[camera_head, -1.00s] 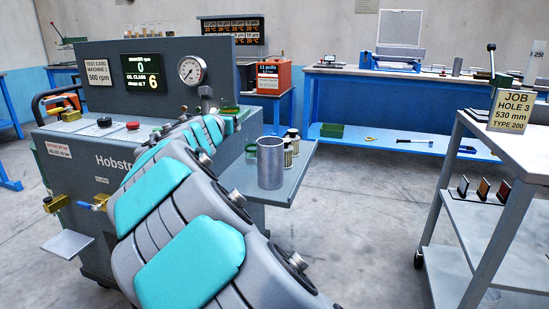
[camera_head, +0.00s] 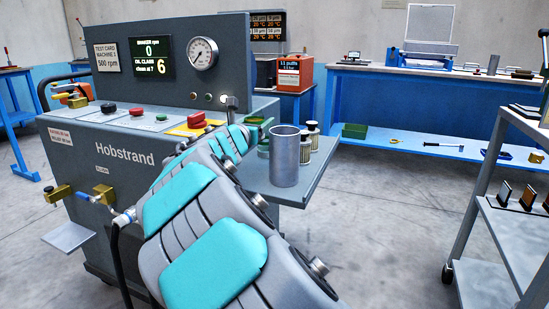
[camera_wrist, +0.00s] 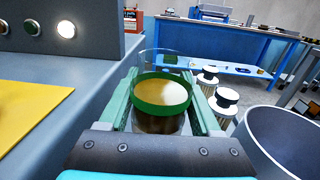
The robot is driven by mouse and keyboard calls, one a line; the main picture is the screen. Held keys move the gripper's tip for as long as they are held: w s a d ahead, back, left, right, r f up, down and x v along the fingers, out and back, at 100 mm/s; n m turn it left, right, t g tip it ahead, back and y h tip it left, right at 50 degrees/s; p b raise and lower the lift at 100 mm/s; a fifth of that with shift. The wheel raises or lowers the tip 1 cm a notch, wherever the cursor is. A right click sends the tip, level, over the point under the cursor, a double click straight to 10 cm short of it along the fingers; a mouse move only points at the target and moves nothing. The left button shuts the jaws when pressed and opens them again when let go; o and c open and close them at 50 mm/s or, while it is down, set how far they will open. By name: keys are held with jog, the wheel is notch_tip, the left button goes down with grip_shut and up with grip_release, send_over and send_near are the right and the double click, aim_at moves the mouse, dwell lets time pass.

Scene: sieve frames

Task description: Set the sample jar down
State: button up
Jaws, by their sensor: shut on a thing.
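The sample jar is a clear glass jar (camera_wrist: 162,103) with a green band and amber contents, in the middle of the wrist view. My gripper (camera_wrist: 162,108) has its green fingers on either side of the jar and is shut on it. In the head view my gripper is mostly hidden behind my arm, by the left of the metal cylinder (camera_head: 285,160). The grey side shelf (camera_head: 300,192) of the machine lies below. I cannot tell whether the jar's base touches the shelf.
Two small capped bottles (camera_wrist: 226,98) stand right of the jar, and the open metal cylinder (camera_wrist: 282,140) is nearer at right. The machine body (camera_wrist: 55,75) is close on the left. The shelf's right end (camera_head: 325,165) is clear. A trolley (camera_head: 515,220) stands further right.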

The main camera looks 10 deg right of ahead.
aim_at(262, 146)
jog(key=shift+f+b, duration=0.85)
jog(key=shift+f, duration=3.15)
jog(key=shift+f, duration=0.15)
jog(key=o, duration=1.5)
jog(key=shift+s+a, duration=0.15)
jog(key=v, duration=1.1)
jog(key=shift+s+a+p, duration=0.1)
jog(key=shift+s+p, duration=0.2)
